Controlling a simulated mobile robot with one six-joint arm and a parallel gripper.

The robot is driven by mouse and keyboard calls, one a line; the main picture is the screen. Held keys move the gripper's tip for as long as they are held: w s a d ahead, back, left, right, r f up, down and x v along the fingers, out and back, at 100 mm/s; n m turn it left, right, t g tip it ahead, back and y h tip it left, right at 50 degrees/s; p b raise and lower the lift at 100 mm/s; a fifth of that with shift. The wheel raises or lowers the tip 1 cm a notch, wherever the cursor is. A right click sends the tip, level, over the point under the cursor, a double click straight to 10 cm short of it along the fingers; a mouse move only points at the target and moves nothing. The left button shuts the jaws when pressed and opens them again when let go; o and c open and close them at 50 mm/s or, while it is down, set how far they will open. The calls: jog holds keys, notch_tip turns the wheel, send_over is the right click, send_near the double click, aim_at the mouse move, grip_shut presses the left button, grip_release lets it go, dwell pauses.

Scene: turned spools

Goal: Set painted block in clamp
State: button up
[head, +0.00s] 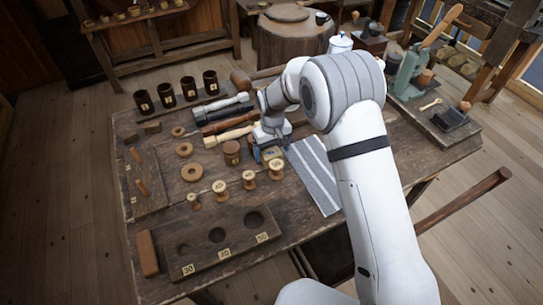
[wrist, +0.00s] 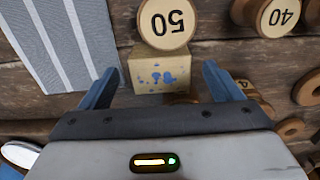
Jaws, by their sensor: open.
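The painted block (wrist: 156,74), pale wood with blue paint splashes, sits on the table in the wrist view. My gripper (wrist: 159,80) is open, with one blue finger to each side of the block and a gap at both sides. In the head view my gripper (head: 271,152) is low over the table, left of the striped cloth, and mostly hides the block. A green tool with a wooden lever (head: 407,74), which looks like the clamp, stands at the table's right rear; its jaw is too small to make out.
A spool marked 50 (wrist: 165,22) stands right beside the block, and a spool marked 40 (wrist: 278,16) is farther right. A dark board with round recesses (head: 216,240) lies in front. Long-handled mallets (head: 228,118) lie behind my gripper. The striped cloth (head: 317,172) lies flat.

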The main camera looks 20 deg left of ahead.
jog(key=shift+f, duration=0.4)
jog(key=c, duration=1.2)
